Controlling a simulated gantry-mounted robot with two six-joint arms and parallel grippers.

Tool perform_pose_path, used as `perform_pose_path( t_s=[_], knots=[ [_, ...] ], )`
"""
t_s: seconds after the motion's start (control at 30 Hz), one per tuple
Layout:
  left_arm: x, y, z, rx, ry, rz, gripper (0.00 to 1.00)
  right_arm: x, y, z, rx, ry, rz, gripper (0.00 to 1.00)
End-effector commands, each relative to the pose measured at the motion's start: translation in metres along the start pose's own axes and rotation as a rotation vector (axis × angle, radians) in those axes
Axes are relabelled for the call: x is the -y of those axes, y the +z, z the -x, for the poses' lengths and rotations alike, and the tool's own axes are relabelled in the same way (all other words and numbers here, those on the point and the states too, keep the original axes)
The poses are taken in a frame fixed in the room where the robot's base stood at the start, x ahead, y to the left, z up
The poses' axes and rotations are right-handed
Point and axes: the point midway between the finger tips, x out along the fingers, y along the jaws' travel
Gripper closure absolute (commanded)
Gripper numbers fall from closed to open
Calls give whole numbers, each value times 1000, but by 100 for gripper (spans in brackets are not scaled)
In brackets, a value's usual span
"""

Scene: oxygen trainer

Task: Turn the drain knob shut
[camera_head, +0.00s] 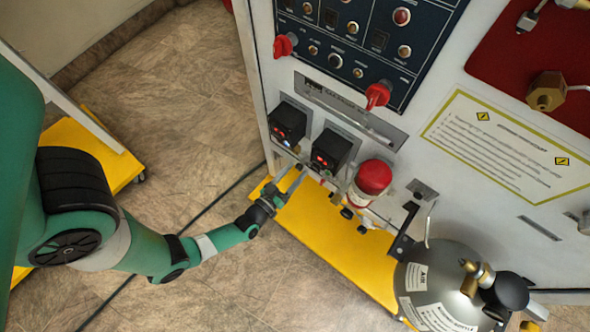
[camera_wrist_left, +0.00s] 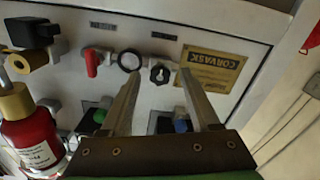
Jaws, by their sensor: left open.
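My left gripper (camera_head: 289,182) is open and empty in the head view, at the lower front of the white panel, below two black boxes. In the left wrist view its two fingers (camera_wrist_left: 161,78) reach toward the panel. The knob is not clearly visible in the head view. My right gripper is not in view.
Left of the knob in the wrist view are a dark-rimmed round gauge (camera_wrist_left: 129,62) and a red handle (camera_wrist_left: 92,62). A red cylinder (camera_head: 373,178) and a grey tank (camera_head: 440,280) stand to the right. A yellow base (camera_head: 335,238) lies below.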

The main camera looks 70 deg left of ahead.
Motion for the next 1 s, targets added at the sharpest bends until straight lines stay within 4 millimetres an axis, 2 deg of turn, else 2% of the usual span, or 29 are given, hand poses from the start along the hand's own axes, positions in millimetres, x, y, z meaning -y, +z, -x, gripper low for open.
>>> perform_pose_path(
  t_s=[0.3,0.37,0.67,1.0],
  knots=[
    [0,-1,-5,-1,0,-1,38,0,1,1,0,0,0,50],
    [0,-1,-5,-1,0,-1,46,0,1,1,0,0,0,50],
    [0,-1,-5,-1,0,0,100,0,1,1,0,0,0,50],
    [0,-1,-5,-1,0,-12,100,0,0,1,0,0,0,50]
  ],
)
